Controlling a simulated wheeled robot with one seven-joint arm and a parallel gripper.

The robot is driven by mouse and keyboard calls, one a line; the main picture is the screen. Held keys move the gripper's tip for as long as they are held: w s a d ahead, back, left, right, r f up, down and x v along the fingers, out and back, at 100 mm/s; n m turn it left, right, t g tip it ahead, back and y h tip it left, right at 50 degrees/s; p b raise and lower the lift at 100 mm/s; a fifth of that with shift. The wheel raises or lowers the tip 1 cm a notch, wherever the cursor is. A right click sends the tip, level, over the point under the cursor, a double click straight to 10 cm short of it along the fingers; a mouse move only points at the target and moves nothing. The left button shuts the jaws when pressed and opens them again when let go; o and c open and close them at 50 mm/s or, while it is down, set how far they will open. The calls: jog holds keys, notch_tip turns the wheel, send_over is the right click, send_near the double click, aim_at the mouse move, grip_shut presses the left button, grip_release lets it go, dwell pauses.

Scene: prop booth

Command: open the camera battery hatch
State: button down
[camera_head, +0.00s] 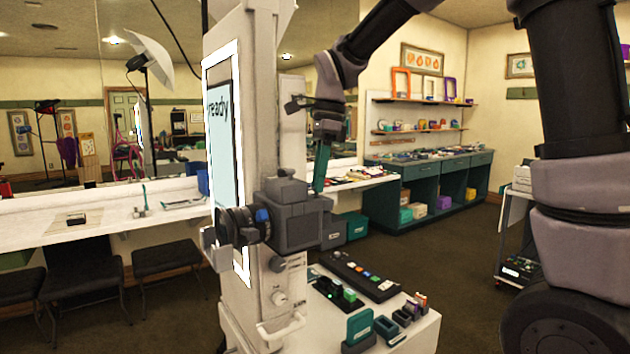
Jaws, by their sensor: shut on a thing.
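The dark grey camera (303,227) is mounted on the front of the white booth column, with its black lens (240,224) facing left. My gripper (326,138) points down above the camera's right rear corner. It is shut on the top of a narrow teal piece (321,170), which looks like the battery hatch. The piece stands nearly upright, with its lower end at the camera's top right edge. I cannot tell whether it is hinged to the camera there. The battery compartment is not visible from this side.
The white booth column (238,300) with its lit "ready" screen (220,125) stands close left of my gripper. Below the camera, a white shelf (405,340) holds a button panel (360,276) and small colored blocks. A long counter (110,225) runs left. Open floor lies to the right.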

jog(key=w+d+f+g+y, duration=0.4)
jog(key=d+g+y, duration=0.3)
jog(key=y, duration=0.6)
jog(key=shift+w+f+g, duration=0.2)
jog(key=shift+w+g, duration=0.15)
jog(key=shift+g, duration=0.65)
jog(key=c, duration=1)
grip_release()
jog(key=shift+w+d, duration=0.1)
jog(key=v, duration=1)
jog(key=shift+w+d+f, duration=0.1)
jog(key=shift+d+f, duration=0.15)
jog(key=shift+d, duration=0.05)
